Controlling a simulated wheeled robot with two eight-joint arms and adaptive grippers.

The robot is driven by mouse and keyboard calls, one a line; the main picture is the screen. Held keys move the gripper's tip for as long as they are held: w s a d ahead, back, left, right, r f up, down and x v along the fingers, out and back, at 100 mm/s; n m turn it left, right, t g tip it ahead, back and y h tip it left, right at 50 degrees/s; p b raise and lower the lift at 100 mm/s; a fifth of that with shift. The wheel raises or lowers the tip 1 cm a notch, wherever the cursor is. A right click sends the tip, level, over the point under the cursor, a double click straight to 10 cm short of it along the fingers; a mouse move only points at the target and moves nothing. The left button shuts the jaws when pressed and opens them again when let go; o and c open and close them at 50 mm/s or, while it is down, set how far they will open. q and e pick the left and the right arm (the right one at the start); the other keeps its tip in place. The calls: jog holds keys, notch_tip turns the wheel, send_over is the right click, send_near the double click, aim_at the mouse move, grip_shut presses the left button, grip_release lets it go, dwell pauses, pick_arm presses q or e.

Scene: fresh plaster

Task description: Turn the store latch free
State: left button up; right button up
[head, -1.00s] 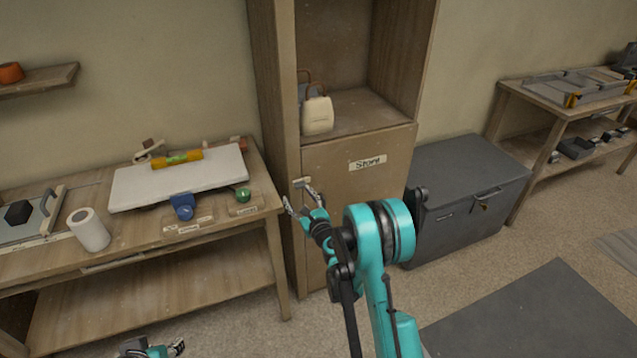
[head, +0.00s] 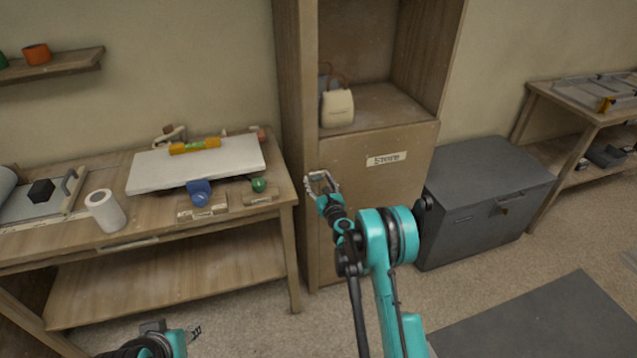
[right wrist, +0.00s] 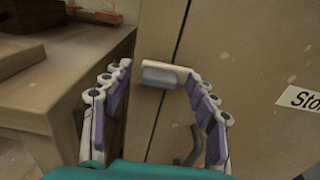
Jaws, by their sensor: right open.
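The store cupboard door (head: 378,205) is closed and carries a "Store" label (head: 386,159). In the right wrist view, the latch (right wrist: 160,77) is a small pale bar with a grey block, lying level across the gap between door and frame. My right gripper (head: 322,181) is at the door's upper left edge. In the right wrist view my right gripper (right wrist: 155,85) is open, with one finger on each side of the latch; I cannot tell whether either touches it. My left gripper (head: 196,332) is low in the head view, away from the cupboard, its jaws too small to read.
A bent grey handle (right wrist: 190,146) sits on the door below the latch. A workbench (head: 160,232) with tools stands left of the cupboard. A dark grey chest (head: 485,195) stands right of it. A cream bag (head: 337,108) is on the open shelf above the door.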

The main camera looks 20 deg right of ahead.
jog(key=c, duration=1.2)
jog(key=shift+o, duration=0.2)
jog(key=shift+n, duration=0.4)
jog(key=n, duration=0.1)
jog(key=n+b, duration=0.1)
jog(key=n, duration=0.1)
jog(key=shift+a+r+n, duration=0.15)
jog(key=shift+n, duration=0.15)
jog(key=n, duration=0.1)
jog(key=n+b, duration=0.1)
jog(key=n, duration=0.1)
jog(key=shift+a+r+n, duration=0.15)
jog(key=shift+r+n, duration=0.05)
jog(key=shift+n, duration=0.1)
jog(key=n, duration=0.4)
jog(key=shift+a+r+n+b, duration=0.1)
jog(key=shift+a+n+b, duration=0.15)
jog(key=shift+n+b, duration=0.05)
jog(key=n, duration=0.5)
jog(key=shift+a, duration=0.3)
jog(key=shift+n, duration=0.3)
